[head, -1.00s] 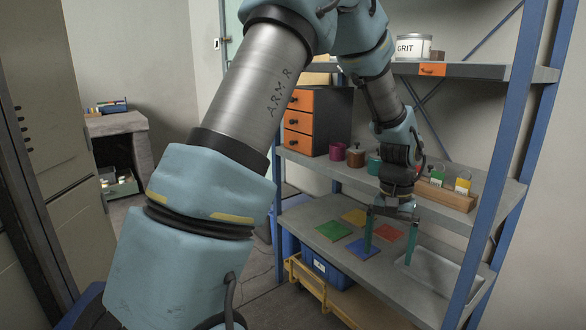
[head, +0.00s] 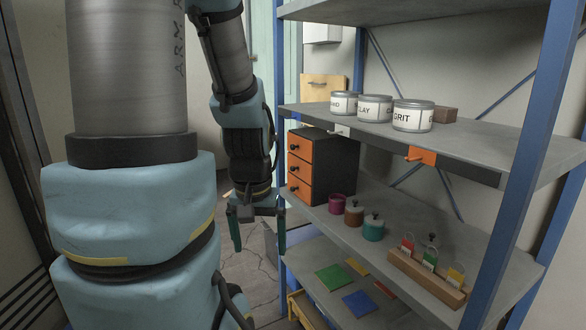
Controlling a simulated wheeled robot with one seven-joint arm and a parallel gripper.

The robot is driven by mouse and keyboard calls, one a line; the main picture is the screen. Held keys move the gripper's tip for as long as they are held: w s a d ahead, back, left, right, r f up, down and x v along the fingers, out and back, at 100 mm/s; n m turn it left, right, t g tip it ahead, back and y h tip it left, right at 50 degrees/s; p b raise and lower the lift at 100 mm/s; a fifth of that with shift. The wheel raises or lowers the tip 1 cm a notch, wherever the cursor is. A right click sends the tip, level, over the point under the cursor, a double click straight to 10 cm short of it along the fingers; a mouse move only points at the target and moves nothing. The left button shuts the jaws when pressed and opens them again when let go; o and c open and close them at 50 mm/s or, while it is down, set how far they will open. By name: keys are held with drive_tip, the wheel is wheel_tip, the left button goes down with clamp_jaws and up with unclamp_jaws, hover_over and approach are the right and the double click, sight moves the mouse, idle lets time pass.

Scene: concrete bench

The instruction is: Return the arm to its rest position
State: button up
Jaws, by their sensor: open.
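My gripper (head: 258,232) hangs pointing down, in front of the shelf unit's left side in the head view. Its two teal fingers are apart and nothing is between them. My arm runs from the lower left up out of the frame, and its far part comes down to the gripper. The gripper is left of the drawer cabinet (head: 330,170) in the picture, over the cracked floor, apart from the shelf boards as far as I can see.
The shelf unit (head: 533,130) fills the right side. Tins labelled GRIT (head: 413,116) and CLAY (head: 374,108) stand on its upper shelf. Lidded pots (head: 373,228) and a wooden rack (head: 427,277) stand on the middle shelf. Colored squares, including a blue one (head: 359,303), lie below.

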wheel_tip(320, 180, up, 20)
drive_tip(key=p, duration=1.9)
